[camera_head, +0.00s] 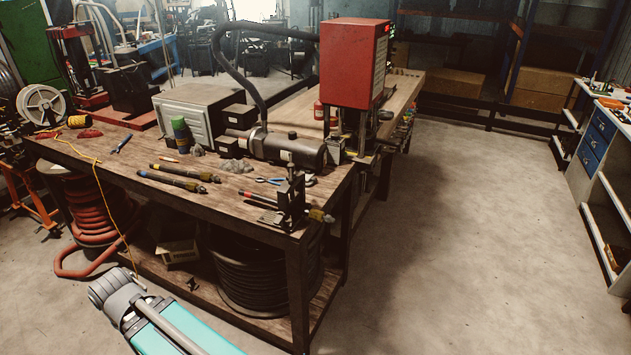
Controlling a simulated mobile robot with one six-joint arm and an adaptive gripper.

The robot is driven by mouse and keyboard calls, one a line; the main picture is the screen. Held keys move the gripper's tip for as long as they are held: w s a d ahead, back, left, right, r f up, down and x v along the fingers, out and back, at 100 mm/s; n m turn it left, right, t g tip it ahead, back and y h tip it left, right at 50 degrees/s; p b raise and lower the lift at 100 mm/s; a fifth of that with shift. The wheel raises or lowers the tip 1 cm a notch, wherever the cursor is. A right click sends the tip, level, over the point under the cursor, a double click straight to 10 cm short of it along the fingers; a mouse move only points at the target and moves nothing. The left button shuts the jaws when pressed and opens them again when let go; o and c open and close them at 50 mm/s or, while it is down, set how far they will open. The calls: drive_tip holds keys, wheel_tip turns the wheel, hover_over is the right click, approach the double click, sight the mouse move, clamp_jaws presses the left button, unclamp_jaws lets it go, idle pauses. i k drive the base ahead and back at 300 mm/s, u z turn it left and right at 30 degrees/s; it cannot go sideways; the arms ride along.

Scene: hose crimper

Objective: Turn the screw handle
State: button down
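A dark upright screw clamp (291,198) stands at the near right corner of the wooden workbench (215,205). A black and red hose piece with a brass-coloured end (319,215) lies through or beside its base. The clamp's top is narrow and dark, and I cannot clearly make out the screw handle on it. My arm, grey and teal, shows at the bottom left, low in front of the bench and well apart from the clamp. My gripper is not in view.
Two dark hose pieces (172,180), blue-handled pliers (270,181) and a dark cylindrical machine (287,148) lie on the bench. A tall red machine (353,62) stands behind the clamp. Coiled black hose (258,275) sits below. The concrete floor (480,230) at right is clear.

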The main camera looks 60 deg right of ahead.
sight(291, 167)
drive_tip(key=z, duration=0.05)
drive_tip(key=k, duration=1.4)
drive_tip(key=z, duration=1.5)
drive_tip(key=i, duration=1)
